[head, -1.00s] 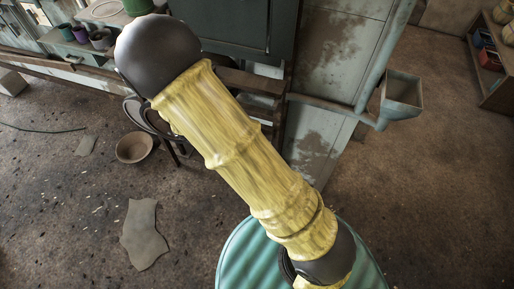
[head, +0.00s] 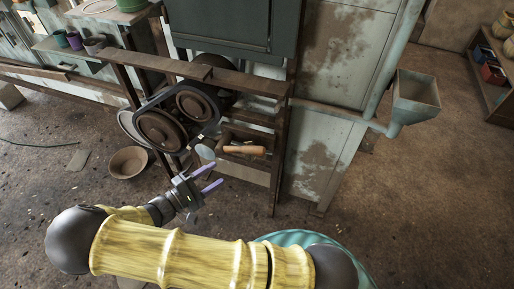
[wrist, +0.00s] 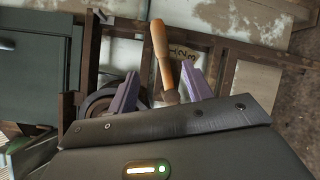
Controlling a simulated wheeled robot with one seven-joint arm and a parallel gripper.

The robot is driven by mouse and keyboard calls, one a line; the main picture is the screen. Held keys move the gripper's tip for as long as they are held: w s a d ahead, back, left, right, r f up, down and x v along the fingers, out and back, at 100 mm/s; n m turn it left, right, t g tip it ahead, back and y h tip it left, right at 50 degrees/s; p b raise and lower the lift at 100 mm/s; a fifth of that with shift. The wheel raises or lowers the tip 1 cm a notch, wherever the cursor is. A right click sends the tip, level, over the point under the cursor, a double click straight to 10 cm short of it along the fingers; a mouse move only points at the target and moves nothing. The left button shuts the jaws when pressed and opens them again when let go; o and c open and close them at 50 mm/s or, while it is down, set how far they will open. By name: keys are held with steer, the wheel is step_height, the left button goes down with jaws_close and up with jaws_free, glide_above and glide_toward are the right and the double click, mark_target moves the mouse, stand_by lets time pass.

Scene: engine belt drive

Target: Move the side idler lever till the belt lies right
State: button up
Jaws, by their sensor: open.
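The belt drive stands on the rack at upper left of centre in the head view. A dark belt (head: 147,104) runs around a large front pulley (head: 158,131) and a second pulley (head: 194,104). The lever's orange wooden handle (head: 245,150) points right, below the pulleys. My gripper (head: 216,174) is open and empty, with purple fingers, below and left of the handle and apart from it. In the wrist view the handle (wrist: 160,42) appears between and beyond my fingertips (wrist: 160,72). My gripper's body hides most of the belt there, so its seating cannot be told.
A rusty frame bar (head: 180,65) crosses above the pulleys, and a rack post (head: 283,150) stands right of the handle. A plate with numerals (wrist: 182,51) sits behind the handle. A bowl (head: 128,162) lies on the floor at left. A funnel-shaped box (head: 416,92) juts out at right.

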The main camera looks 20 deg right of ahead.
mark_target(257, 148)
steer(key=b+x, duration=0.1)
steer(key=x, duration=1.6)
steer(key=shift+s+d, duration=0.15)
steer(key=shift+d, duration=0.05)
jaws_close()
